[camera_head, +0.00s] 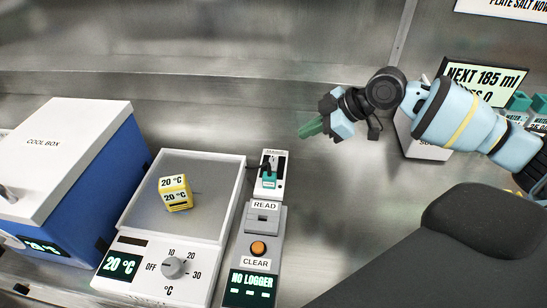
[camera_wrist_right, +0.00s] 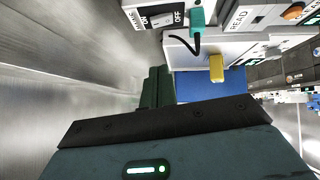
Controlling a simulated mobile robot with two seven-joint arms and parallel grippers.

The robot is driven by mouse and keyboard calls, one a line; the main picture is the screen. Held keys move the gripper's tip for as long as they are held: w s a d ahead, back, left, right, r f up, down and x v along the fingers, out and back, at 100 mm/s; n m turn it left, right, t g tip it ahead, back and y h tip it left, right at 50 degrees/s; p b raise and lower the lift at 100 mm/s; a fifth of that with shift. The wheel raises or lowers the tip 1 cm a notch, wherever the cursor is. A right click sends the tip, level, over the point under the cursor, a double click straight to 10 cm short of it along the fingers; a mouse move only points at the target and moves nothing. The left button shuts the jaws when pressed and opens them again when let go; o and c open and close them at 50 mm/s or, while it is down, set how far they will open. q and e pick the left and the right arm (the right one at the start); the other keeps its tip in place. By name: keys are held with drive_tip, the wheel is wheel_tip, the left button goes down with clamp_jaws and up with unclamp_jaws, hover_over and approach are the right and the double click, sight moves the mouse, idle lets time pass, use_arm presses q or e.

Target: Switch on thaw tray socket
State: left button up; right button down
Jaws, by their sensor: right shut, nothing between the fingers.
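The socket (camera_head: 272,163) is a small white box behind the reader, right of the thaw tray (camera_head: 233,185). A teal plug (camera_head: 269,181) with a dark cable sits in it. In the right wrist view the socket (camera_wrist_right: 148,14) shows ON and OFF lettering beside the teal plug (camera_wrist_right: 197,22); the rocker's position is too unclear to tell. My right gripper (camera_head: 312,128) is shut and empty, raised behind and to the right of the socket, apart from it. Its green fingers (camera_wrist_right: 157,87) are together in the wrist view. My left gripper is not in view.
A yellow 20 °C block (camera_head: 175,193) stands in the thaw tray, whose front has a knob (camera_head: 172,267). A logger reader (camera_head: 258,248) stands right of it, a blue-and-white cool box (camera_head: 75,165) left. A steel wall rises behind.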

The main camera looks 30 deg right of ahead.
drive_tip(key=shift+s+r+b, duration=0.15)
drive_tip(key=shift+r+b, duration=0.1)
drive_tip(key=shift+b, duration=0.25)
hover_over(270, 158)
drive_tip(key=s+d, duration=0.1)
drive_tip(key=s, duration=0.2)
wheel_tip(270, 158, down, 7)
drive_tip(key=shift+d+r, duration=0.1)
drive_tip(key=shift+d, duration=0.05)
drive_tip(key=f, duration=0.3)
drive_tip(key=shift+w+d+f, duration=0.15)
drive_tip(key=shift+w+d, duration=0.05)
drive_tip(key=shift+w, duration=0.1)
drive_tip(key=shift+f, duration=0.45)
drive_tip(key=shift+w+d, duration=0.1)
